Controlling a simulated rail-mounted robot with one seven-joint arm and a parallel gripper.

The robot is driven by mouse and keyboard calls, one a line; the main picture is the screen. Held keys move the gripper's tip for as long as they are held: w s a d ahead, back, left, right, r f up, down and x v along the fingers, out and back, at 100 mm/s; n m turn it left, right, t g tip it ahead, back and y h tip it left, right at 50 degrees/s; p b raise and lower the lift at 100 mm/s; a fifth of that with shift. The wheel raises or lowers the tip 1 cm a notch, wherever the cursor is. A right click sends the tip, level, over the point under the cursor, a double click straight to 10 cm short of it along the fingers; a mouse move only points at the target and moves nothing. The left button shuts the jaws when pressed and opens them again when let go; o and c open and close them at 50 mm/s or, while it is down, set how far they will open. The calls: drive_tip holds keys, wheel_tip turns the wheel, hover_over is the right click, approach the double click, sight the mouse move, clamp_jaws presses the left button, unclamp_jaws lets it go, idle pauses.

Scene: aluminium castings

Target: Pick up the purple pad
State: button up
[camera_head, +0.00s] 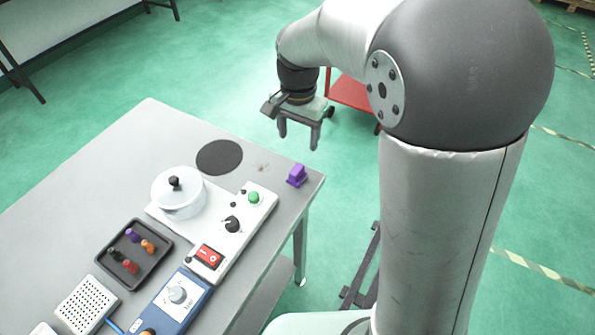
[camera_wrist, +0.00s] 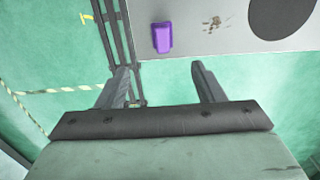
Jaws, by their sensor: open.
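The purple pad (camera_head: 297,175) is a small block on the grey table, close to the corner nearest my arm. In the wrist view the purple pad (camera_wrist: 162,38) lies near the table edge, above and between the two fingers in the picture. My gripper (camera_head: 298,147) is open and empty, fingers pointing down, higher than the pad and apart from it. Its fingers also show in the wrist view (camera_wrist: 160,72), spread wide. Nothing hides the pad in either view.
The grey table (camera_head: 120,150) bears a black disc (camera_head: 219,157), a white pot (camera_head: 179,193), a control box with a red switch (camera_head: 208,256), a dark tray (camera_head: 112,274) of small pegs and a blue device (camera_head: 172,303). A red cart (camera_head: 352,93) stands beyond the gripper.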

sight(297, 169)
wheel_tip(297, 169, down, 8)
drive_tip(key=shift+f+p, duration=0.1)
drive_tip(key=shift+p, duration=0.2)
drive_tip(key=shift+w+a+f+p, duration=0.15)
drive_tip(key=shift+f+p, duration=0.3)
drive_tip(key=shift+f, duration=2.15)
drive_tip(key=c, duration=1.1)
